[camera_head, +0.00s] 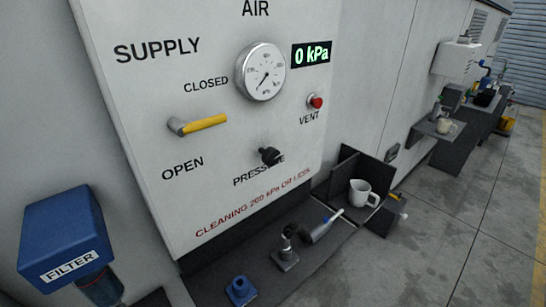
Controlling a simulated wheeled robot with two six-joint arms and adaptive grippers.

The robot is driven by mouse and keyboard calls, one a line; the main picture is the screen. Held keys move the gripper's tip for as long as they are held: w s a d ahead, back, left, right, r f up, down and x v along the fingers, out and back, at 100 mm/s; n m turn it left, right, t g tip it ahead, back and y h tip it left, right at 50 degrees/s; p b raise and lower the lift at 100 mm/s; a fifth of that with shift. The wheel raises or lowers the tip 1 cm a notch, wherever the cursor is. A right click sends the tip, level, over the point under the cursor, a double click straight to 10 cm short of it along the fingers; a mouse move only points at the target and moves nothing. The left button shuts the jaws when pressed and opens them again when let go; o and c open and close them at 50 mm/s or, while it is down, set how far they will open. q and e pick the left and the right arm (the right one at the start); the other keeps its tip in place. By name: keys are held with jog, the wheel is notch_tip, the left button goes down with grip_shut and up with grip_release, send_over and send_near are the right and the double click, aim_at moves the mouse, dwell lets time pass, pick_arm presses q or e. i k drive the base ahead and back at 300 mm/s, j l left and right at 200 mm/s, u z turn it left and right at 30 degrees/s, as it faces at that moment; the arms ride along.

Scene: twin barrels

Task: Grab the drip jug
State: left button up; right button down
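A white jug with a handle (360,192) stands upright in a dark open-fronted holder (345,163) at the lower right of the air panel. A second, smaller pale cup-like vessel (445,126) stands on a grey wall shelf (428,129) farther back on the right. No label shows which of them is the drip jug. Neither of my grippers is in view.
The air panel (225,160) has a gauge (260,72), yellow lever (203,124) and black knob (269,156). Fittings (285,259) and a nozzle-like tool (323,229) lie on the dark ledge below. A blue filter (65,235) is left.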

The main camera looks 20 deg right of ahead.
aim_at(364, 197)
jog(key=z, duration=1.3)
